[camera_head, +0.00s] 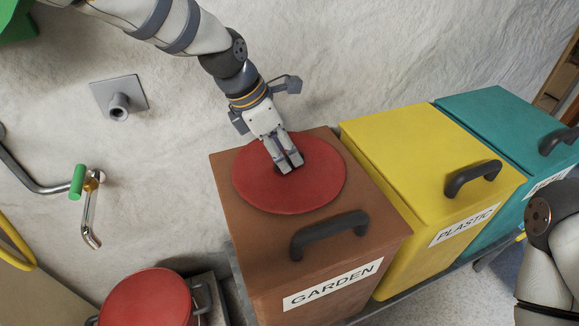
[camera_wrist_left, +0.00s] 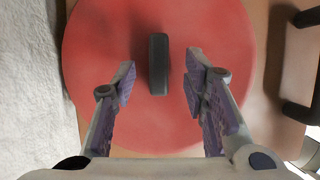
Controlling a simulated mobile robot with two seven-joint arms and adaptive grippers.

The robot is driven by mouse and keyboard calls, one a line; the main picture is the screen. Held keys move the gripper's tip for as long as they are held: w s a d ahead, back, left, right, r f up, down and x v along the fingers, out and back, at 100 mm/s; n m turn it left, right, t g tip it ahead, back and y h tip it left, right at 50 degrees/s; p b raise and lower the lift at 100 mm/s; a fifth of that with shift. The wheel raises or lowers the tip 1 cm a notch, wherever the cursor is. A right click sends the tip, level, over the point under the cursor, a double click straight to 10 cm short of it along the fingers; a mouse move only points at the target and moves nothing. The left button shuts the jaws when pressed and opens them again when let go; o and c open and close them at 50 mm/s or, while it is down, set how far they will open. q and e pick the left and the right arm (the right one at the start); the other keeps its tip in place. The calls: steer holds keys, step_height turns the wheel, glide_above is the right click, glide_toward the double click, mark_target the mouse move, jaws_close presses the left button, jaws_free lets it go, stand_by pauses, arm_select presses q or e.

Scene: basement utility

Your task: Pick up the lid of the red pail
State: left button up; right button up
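A round red lid (camera_head: 318,187) lies flat on top of the brown bin marked GARDEN; it also fills much of the left wrist view (camera_wrist_left: 105,45). A dark upright grip (camera_wrist_left: 158,64) stands at its middle, mostly hidden by the fingers in the head view. My left gripper (camera_head: 290,163) is over the lid's middle, pointing down. In the left wrist view its fingers are apart, one on each side of the grip, with a gap on both sides. A red round container (camera_head: 145,300) with dark side handles is at the lower left, cut by the frame; whether its top is covered is unclear. My right gripper is out of view.
The brown bin (camera_head: 255,250) has a dark handle (camera_head: 330,232) in front of the lid. A yellow PLASTIC bin (camera_head: 415,160) and a teal bin (camera_head: 500,120) stand to the right. A wall pipe with a green part (camera_head: 77,182) is at left. The rough wall rises close behind the bins.

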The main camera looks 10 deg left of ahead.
arm_select(q)
steer(key=shift+x, duration=1.05)
steer(key=shift+r, duration=0.1)
jaws_close()
